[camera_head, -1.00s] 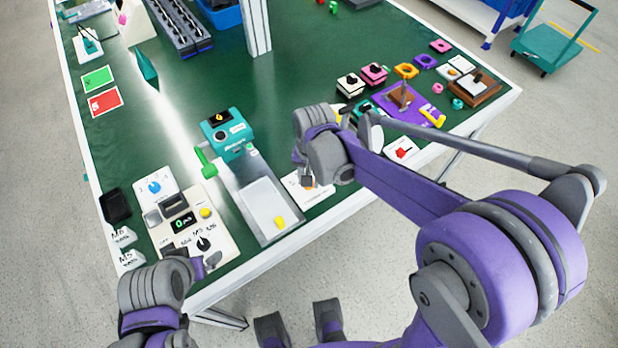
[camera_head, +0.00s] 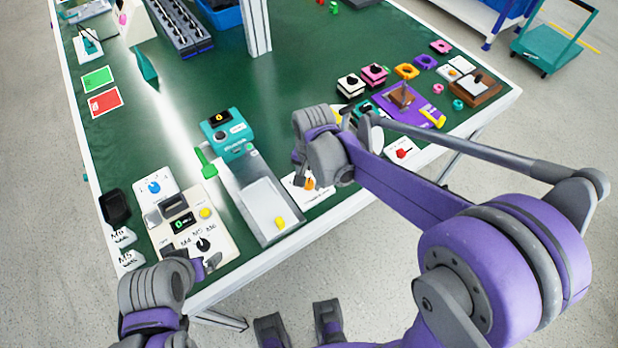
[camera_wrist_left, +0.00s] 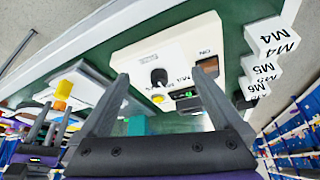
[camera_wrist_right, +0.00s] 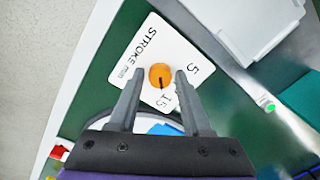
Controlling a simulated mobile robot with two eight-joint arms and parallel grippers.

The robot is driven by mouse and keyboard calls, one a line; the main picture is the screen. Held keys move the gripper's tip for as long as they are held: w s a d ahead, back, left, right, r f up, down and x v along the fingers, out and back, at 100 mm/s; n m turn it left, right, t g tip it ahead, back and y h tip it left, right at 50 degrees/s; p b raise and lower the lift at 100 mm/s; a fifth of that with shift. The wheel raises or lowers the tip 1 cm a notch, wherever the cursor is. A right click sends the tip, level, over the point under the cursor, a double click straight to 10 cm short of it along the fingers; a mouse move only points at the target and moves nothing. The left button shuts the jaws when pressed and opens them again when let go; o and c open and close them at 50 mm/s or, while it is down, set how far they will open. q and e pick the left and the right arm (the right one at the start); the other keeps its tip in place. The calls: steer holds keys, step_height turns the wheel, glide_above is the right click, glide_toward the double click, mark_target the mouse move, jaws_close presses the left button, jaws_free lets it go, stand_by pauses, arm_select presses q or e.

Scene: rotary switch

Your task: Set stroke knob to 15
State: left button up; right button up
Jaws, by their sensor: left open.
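The stroke knob (camera_wrist_right: 160,76) is a round orange knob on a white card (camera_wrist_right: 140,62) marked STROKE, with 5 and 15 beside it. A small dark mark on the knob appears to point roughly toward the 15. In the head view the orange knob (camera_head: 309,184) shows partly beside my right gripper (camera_head: 303,181). In the right wrist view my right gripper (camera_wrist_right: 160,75) is open, with one finger on either side of the knob and gaps visible; its height above the card is unclear. My left gripper (camera_wrist_left: 160,76) is open and empty over the control panel (camera_wrist_left: 150,52).
A grey tray (camera_head: 262,208) with a yellow block lies left of the stroke card. A teal machine (camera_head: 228,132) stands behind it. Colored parts (camera_head: 405,71) cluster at the right.

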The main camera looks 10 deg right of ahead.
mark_target(311, 183)
steer(key=shift+o, duration=1)
arm_select(q)
steer(key=shift+w+r+p, duration=0.1)
steer(key=shift+r+p, duration=0.5)
steer(key=shift+r, duration=0.05)
arm_select(e)
step_height(311, 183, up, 11)
steer(key=shift+s+d, duration=0.15)
steer(key=shift+d, duration=0.05)
steer(key=shift+f, duration=0.1)
